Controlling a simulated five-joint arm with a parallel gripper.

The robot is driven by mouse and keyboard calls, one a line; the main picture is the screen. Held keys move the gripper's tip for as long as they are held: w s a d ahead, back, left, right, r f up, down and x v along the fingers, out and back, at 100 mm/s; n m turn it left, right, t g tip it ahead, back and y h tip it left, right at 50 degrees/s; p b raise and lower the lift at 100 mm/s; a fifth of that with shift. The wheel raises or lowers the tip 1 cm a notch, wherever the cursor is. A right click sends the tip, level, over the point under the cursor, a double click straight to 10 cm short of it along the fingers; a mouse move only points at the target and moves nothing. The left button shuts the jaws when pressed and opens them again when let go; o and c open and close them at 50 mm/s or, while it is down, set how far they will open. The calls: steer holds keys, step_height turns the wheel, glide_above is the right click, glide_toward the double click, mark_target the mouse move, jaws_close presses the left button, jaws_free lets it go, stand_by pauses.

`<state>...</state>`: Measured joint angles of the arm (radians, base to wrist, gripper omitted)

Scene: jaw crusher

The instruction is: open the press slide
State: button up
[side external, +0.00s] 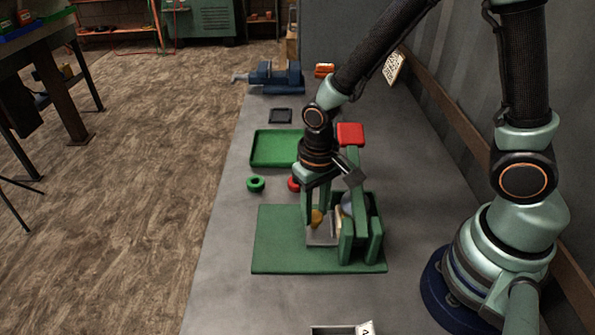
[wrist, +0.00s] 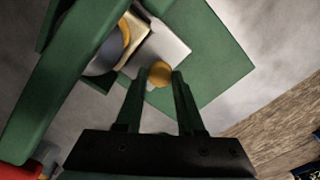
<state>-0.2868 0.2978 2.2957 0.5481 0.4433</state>
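The jaw crusher press stands on a green base plate (side external: 285,255) on the grey bench, with green upright walls (side external: 361,235). A silver slide plate (side external: 322,238) lies in front of the walls, and it also shows in the wrist view (wrist: 165,45). A gold knob (side external: 317,218) is at the slide; in the wrist view the gold knob (wrist: 159,74) sits between my fingertips. My gripper (wrist: 160,82) points down at it, one finger on each side. The gap is nearly filled by the knob, and I cannot tell whether both fingers press on it.
A red block (side external: 350,133) tops a green post beside my wrist. A green tray (side external: 275,148), a green ring (side external: 256,184) and a red part (side external: 294,184) lie behind the base. A blue vise (side external: 275,76) stands farther back. The left bench edge is clear.

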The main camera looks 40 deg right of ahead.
jaws_close()
stand_by(1.1)
